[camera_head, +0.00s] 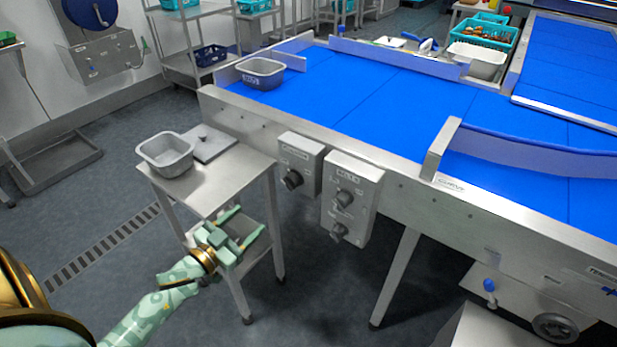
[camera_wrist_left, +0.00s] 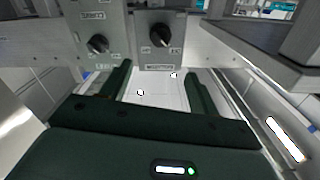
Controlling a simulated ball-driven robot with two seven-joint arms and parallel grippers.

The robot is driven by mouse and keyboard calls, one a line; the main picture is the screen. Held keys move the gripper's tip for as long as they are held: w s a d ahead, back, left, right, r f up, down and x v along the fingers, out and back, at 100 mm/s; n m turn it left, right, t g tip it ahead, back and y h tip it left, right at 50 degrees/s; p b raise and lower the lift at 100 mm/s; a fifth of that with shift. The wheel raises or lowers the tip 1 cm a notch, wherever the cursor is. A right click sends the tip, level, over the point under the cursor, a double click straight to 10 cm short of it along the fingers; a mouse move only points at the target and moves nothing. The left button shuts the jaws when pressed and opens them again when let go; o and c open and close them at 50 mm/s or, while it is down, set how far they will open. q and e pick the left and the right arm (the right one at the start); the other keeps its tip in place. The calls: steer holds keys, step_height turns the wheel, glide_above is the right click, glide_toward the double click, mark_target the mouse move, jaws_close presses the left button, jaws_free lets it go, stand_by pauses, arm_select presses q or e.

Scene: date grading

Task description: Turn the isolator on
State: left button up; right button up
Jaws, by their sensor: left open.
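A small grey box (camera_head: 300,160) with one black rotary knob (camera_head: 292,180) is mounted on the conveyor's side; I take it for the isolator, though its label is too small to read. It also shows in the left wrist view (camera_wrist_left: 158,58), its knob (camera_wrist_left: 160,37) ahead of the fingers. Beside it is a larger grey control box (camera_head: 352,187) with two black knobs; one knob (camera_wrist_left: 97,44) shows in the left wrist view. My left gripper (camera_head: 250,221) is open and empty, below and left of the boxes, touching neither. My right gripper is not in view.
A steel stand (camera_head: 222,182) beside the boxes holds a grey tub (camera_head: 166,155) and a flat lidded piece (camera_head: 208,142). The blue conveyor belt (camera_head: 350,90) runs behind, with a dark grey crate (camera_head: 262,73) on it. A conveyor leg (camera_head: 396,276) stands right of the boxes.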

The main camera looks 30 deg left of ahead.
mark_target(287, 185)
arm_select(q)
steer(key=w+b, duration=0.1)
steer(key=w, duration=0.3)
steer(key=w+b, duration=0.2)
steer(key=w, duration=0.3)
steer(key=w+d+b, duration=0.1)
steer(key=w, duration=0.4)
steer(key=shift+w+f, duration=0.2)
steer(key=shift+w+r+b, duration=0.15)
steer(key=shift+w+b, duration=0.2)
steer(key=shift+w, duration=0.4)
steer(key=shift+d, duration=0.1)
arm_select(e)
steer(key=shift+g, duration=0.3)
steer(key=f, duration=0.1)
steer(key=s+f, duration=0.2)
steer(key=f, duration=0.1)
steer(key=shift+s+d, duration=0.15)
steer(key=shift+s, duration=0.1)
arm_select(q)
steer(key=c, duration=1)
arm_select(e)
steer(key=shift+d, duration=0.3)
